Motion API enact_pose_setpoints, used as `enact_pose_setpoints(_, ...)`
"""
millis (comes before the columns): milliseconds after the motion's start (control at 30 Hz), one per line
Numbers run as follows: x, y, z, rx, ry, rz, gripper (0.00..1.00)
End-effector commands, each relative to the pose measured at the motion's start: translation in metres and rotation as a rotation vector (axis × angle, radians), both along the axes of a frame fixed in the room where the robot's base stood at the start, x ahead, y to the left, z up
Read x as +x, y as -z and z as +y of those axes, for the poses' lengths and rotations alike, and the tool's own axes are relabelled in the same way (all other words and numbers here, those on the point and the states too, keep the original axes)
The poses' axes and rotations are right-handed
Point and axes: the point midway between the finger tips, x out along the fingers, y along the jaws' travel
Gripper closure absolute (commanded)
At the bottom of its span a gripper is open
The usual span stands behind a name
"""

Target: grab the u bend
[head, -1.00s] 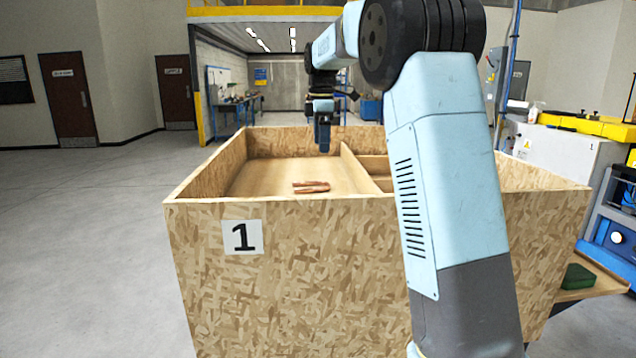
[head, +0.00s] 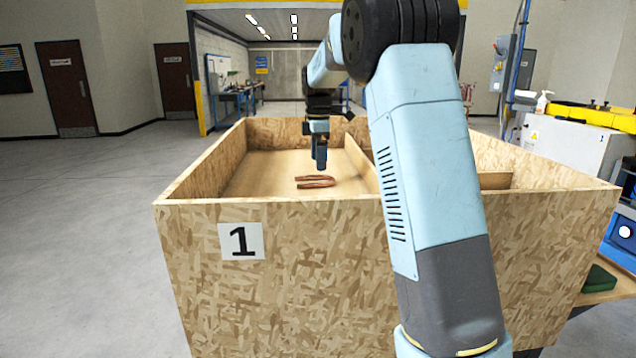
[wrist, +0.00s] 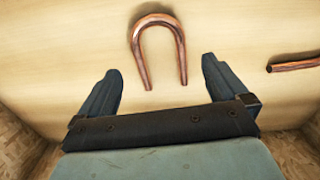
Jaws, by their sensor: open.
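The copper u bend (wrist: 157,22) lies flat on the light wooden floor of the crate, its curve toward the top of the wrist view and its legs pointing down toward my gripper. My gripper (wrist: 159,75) is open and empty, with its two fingers spread wider than the bend. The legs' ends lie between the fingertips in the picture. In the head view, copper tubing (head: 316,182) shows on the crate floor, and my gripper (head: 320,166) hangs pointing down just above and behind it. The exact height gap is hard to tell.
A straight copper tube end (wrist: 293,64) lies right of the u bend in the wrist view. The chipboard crate (head: 330,270) marked 1 has high walls, with a divider (head: 360,160) right of the gripper. The floor left of the tubing is clear.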

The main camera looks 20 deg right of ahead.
Motion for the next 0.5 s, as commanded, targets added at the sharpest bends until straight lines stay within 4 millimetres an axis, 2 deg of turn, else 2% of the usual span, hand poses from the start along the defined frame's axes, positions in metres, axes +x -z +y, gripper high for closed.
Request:
enact_pose_setpoints(167, 0.000, 0.009, 0.000, 0.000, 0.001, 0.001, 0.00)
enact_pose_setpoints(500, 0.002, 0.051, 0.000, 0.000, -0.001, 0.002, 0.00)
